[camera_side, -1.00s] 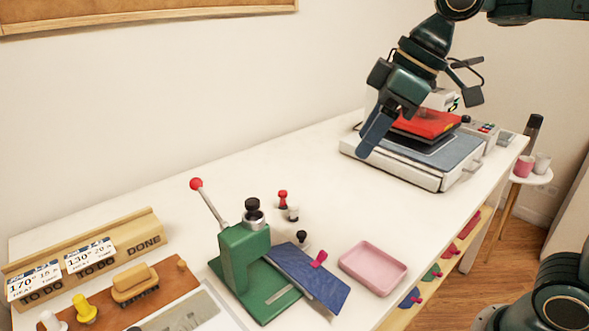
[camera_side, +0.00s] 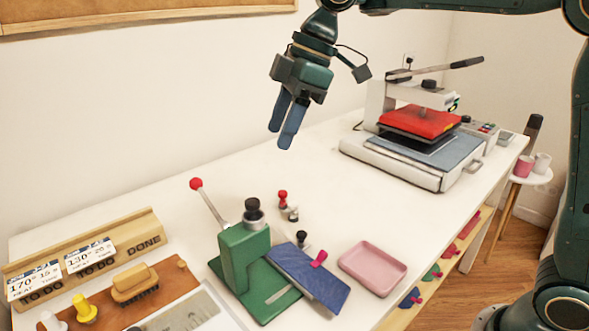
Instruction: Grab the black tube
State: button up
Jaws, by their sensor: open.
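A small black-topped piece (camera_side: 302,236), which may be the black tube, stands on the white table behind the blue cloth. A small red-topped piece (camera_side: 283,197) and a white one (camera_side: 293,213) are close behind it. My gripper (camera_side: 282,140) hangs in the air above the table, well above these pieces, with its fingers pointing down. It is open and I see nothing between its fingers.
A pink tray (camera_side: 373,268) lies to the right. A heat press (camera_side: 420,150) stands at the back right. The table's middle is clear.

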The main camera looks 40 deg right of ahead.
send_over(253, 201)
jog(key=s+d, duration=0.1)
jog(key=d, duration=0.1)
notch_tip(253, 201, down, 8)
jog(key=shift+s, duration=0.1)
jog(key=shift+x, duration=2.5)
jog(key=shift+d, duration=0.1)
jog(key=c, duration=1.1)
jog(key=shift+r, duration=5)
